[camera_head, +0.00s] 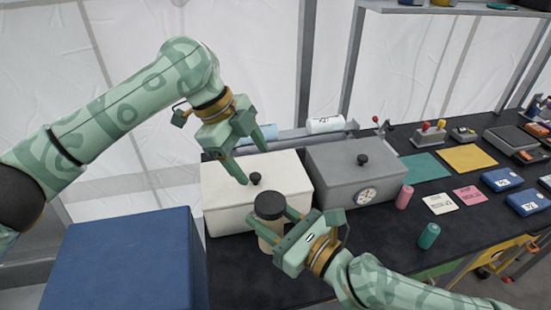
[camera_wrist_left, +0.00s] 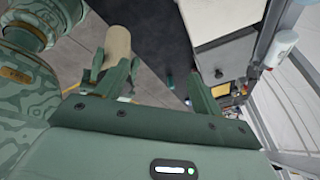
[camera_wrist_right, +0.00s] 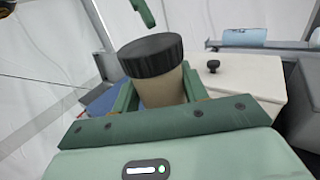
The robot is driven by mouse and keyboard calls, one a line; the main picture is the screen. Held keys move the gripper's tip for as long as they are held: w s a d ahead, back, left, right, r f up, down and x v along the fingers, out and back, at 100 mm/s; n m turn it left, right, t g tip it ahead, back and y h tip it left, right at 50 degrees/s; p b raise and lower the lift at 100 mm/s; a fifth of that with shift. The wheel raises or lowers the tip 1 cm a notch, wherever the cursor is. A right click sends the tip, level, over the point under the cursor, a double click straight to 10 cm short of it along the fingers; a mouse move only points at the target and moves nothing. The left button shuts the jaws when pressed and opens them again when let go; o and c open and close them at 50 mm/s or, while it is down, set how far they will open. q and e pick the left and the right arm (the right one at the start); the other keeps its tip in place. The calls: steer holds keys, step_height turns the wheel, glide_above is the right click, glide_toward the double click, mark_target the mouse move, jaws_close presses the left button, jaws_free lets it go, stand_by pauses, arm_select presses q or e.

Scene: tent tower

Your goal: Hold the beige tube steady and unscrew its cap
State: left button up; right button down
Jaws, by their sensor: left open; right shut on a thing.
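The beige tube (camera_head: 268,234) stands roughly upright in front of the white box, with its wide dark ribbed cap (camera_head: 270,206) on top. My right gripper (camera_head: 279,224) is shut on the tube's body below the cap. In the right wrist view the tube (camera_wrist_right: 163,91) sits between the fingers, under the cap (camera_wrist_right: 151,55). My left gripper (camera_head: 252,167) is open and empty, above and behind the cap, apart from it. A left fingertip (camera_wrist_right: 144,12) shows above the cap in the right wrist view. The left wrist view shows the tube's body (camera_wrist_left: 118,41); the cap cannot be made out there.
A white box (camera_head: 225,195) with a black knob and a grey box (camera_head: 335,167) with a dial stand behind. A pink cylinder (camera_head: 404,197) and a green cylinder (camera_head: 429,236) stand right. A blue block (camera_head: 125,260) is at left. The dark tabletop (camera_head: 375,235) has free room right of the tube.

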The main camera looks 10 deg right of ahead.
mark_target(275, 202)
arm_select(q)
steer(key=s+d+r+m+y, duration=0.1)
steer(key=s+m, duration=0.2)
steer(key=s+d+r+m+y, duration=0.1)
steer(key=s+r+m+y, duration=0.1)
steer(key=m, duration=0.1)
steer(key=s+d+r+m+y, duration=0.1)
steer(key=s+r+m, duration=0.1)
steer(key=s+m, duration=0.1)
steer(key=shift+s+d+r, duration=0.2)
steer(key=shift+s+d, duration=0.1)
steer(key=shift+d, duration=0.05)
steer(key=shift+s+f+m+t+y, duration=0.2)
steer(key=shift+m+t+y, duration=0.1)
steer(key=shift+m+y, duration=0.1)
step_height(275, 202, down, 7)
steer(key=shift+f, duration=0.2)
steer(key=shift+c, duration=0.4)
